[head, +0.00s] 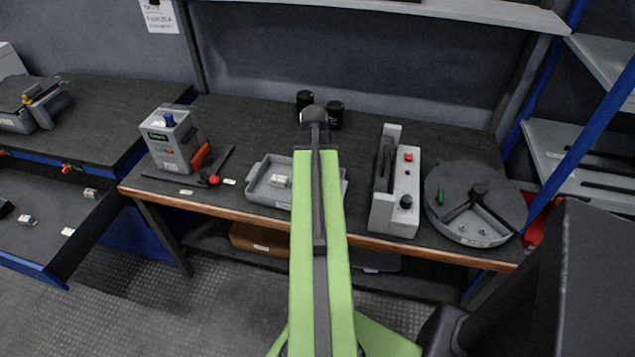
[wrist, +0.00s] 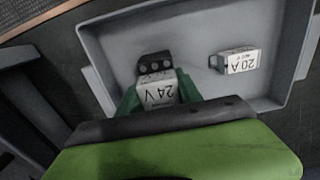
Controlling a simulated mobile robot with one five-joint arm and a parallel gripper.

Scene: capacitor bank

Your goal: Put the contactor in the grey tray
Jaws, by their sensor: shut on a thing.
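The contactor (wrist: 158,92), a small white block marked 24 V with a dark end with round terminals, is between the green fingers of my gripper (wrist: 158,95) in the wrist view. My gripper is shut on it, over the inside of the grey tray (wrist: 200,28). I cannot tell whether the block touches the tray floor. A white block marked 20 A (wrist: 238,61) lies in the tray beside it. In the head view the grey tray (head: 266,198) is on the bench, partly hidden by my green arm, with the 20 A block (head: 280,181) in it. My arm hides the gripper and contactor there.
A grey box with an orange handle (head: 175,145) stands left of the tray. A slotted grey fixture (head: 405,190) and a round grey tray (head: 475,205) stand right. Black cylinders (head: 335,115) stand behind. An open drawer (head: 50,240) with several small parts is far left.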

